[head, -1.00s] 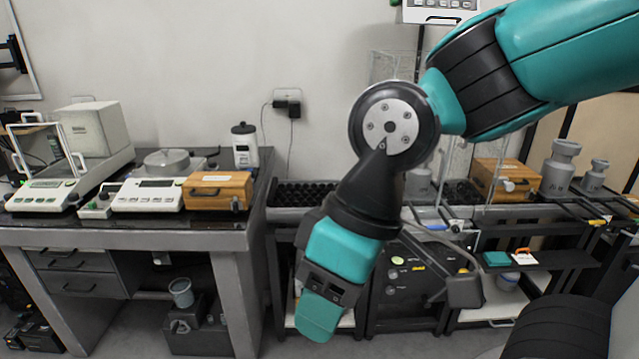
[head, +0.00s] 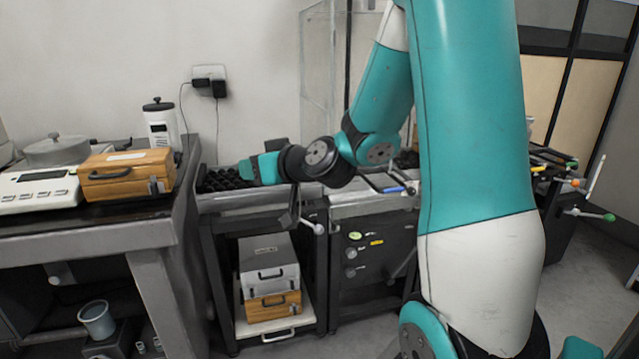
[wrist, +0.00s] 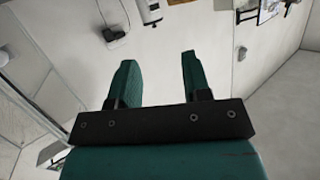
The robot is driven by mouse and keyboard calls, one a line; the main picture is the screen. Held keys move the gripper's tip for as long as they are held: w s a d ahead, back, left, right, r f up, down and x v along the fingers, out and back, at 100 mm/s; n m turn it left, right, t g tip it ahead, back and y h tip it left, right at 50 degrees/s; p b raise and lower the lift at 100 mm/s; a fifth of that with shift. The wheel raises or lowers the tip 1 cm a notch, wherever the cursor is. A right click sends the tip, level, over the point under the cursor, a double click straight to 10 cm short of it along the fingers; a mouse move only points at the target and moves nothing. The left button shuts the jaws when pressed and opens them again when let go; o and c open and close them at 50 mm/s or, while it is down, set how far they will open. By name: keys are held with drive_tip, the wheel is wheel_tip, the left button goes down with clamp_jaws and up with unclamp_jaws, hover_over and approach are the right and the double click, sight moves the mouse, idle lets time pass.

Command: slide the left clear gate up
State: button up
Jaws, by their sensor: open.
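A tall clear panel (head: 318,75) of the clear enclosure stands behind my arm in the head view. I cannot tell whether it is the left gate or a fixed wall. My arm hides the enclosure's lower part and most of its right side. In the wrist view a clear pane with a pale frame (wrist: 40,125) runs along the left edge. My gripper (wrist: 158,75) is open, with both green fingers apart and nothing between them.
A table at left holds a wooden case (head: 125,174), a white balance (head: 38,190) and a white canister (head: 160,125). A black studded tray (head: 222,180) lies on the middle bench. Coloured-tipped levers (head: 590,215) stick out at right. The wall behind is bare around a socket (head: 209,80).

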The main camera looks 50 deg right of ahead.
drive_tip(key=s+d+f+m+h+b, duration=0.25)
drive_tip(key=d+h, duration=0.25)
drive_tip(key=d, duration=0.5)
drive_tip(key=s+d+f+m+h+b, duration=0.15)
drive_tip(key=d+f+m+h, duration=0.35)
drive_tip(key=d, duration=0.5)
drive_tip(key=shift+n+t+h, duration=0.3)
drive_tip(key=shift+n+h, duration=0.1)
drive_tip(key=shift+n, duration=0.35)
drive_tip(key=p+x, duration=0.4)
drive_tip(key=x, duration=0.1)
drive_tip(key=p+x, duration=0.5)
drive_tip(key=r+p+x, duration=0.1)
drive_tip(key=p+x, duration=0.3)
drive_tip(key=x, duration=0.1)
drive_tip(key=shift+w+d, duration=0.15)
drive_tip(key=shift+w, duration=0.2)
drive_tip(key=shift+w+d, duration=0.3)
drive_tip(key=shift+w, duration=0.1)
